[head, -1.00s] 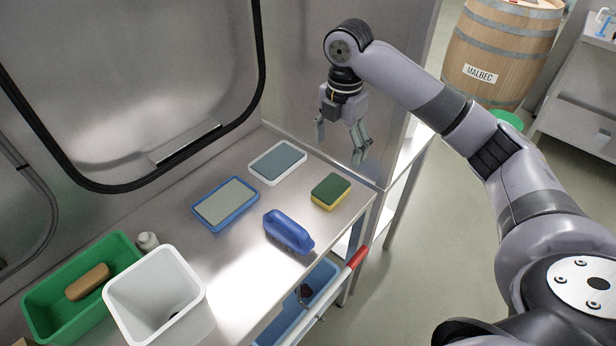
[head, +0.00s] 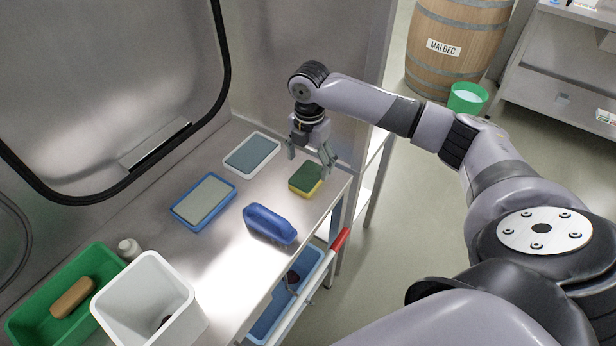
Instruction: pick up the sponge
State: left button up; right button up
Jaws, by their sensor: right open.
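The sponge (head: 306,179), green on top and yellow below, lies flat on the steel bench near its right end. My right gripper (head: 311,165) points down with its fingers apart, just above and behind the sponge. One finger shows to the left of the sponge and the other to its upper right. Nothing is between the fingers, and I cannot tell whether either touches the sponge. My left gripper is not in view.
A blue brush (head: 270,224) lies left of the sponge. A white-rimmed tray (head: 252,155) and a blue-rimmed tray (head: 203,200) lie further left. A white bin (head: 150,300) and a green tub (head: 62,300) stand at lower left. A steel wall rises behind the bench.

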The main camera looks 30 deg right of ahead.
aim_at(308, 175)
jog(key=f, duration=0.2)
jog(key=f+p, duration=0.1)
jog(key=f, duration=0.1)
jog(key=shift+a, duration=0.2)
jog(key=shift+f, duration=0.5)
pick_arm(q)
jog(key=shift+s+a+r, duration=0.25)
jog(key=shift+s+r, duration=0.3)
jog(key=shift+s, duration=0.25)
pick_arm(e)
jog(key=shift+c, duration=0.5)
jog(key=c, duration=0.7)
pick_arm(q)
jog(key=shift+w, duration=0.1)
pick_arm(e)
jog(key=shift+r, duration=0.1)
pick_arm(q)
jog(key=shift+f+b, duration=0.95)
pick_arm(e)
jog(key=shift+r, duration=9.95)
